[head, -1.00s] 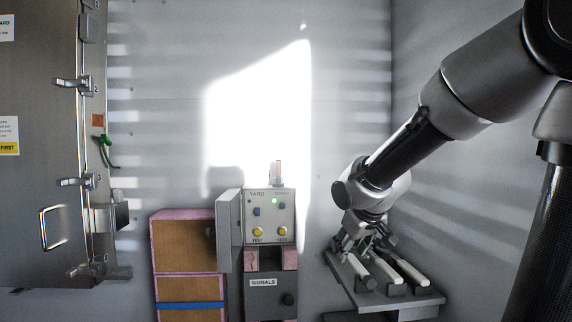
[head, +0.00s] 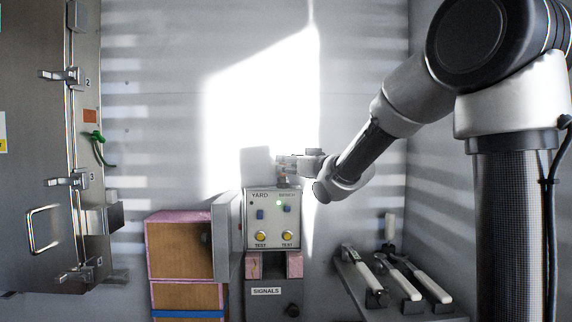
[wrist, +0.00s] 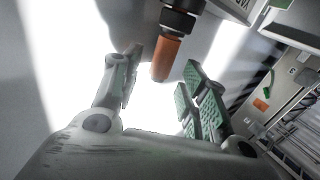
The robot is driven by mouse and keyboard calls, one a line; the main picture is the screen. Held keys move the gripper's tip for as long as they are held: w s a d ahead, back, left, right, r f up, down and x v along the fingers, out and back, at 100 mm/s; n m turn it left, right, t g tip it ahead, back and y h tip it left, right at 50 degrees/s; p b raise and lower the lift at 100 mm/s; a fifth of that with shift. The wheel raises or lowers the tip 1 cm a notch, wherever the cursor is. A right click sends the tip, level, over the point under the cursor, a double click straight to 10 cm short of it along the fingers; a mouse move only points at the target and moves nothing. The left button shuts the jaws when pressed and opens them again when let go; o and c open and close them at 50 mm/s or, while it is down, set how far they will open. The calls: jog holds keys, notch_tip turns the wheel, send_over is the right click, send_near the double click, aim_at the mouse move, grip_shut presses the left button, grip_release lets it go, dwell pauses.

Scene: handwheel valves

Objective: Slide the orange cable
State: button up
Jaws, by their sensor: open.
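The orange cable (wrist: 166,58) shows in the wrist view as a short orange piece coming out of a dark collar at the top. My gripper (head: 292,165) is level with the top of that box, reaching in from the right. In the wrist view my gripper (wrist: 160,78) is open, with the orange piece in line with the gap between its fingers. I cannot tell whether a finger touches it. The rest of the cable is hidden.
A shelf (head: 405,307) at the lower right holds several white-handled tools. A steel cabinet door (head: 40,150) with latches fills the left, with a green cable (head: 98,147) beside it. Pink-edged brown boxes (head: 180,250) stand left of the YARD box. The wall above is clear.

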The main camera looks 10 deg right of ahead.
jog(key=shift+x, duration=1.1)
grip_shut()
jog(key=shift+r, duration=1.55)
grip_release()
jog(key=shift+d, duration=0.1)
jog(key=v, duration=1.2)
jog(key=shift+s, duration=0.1)
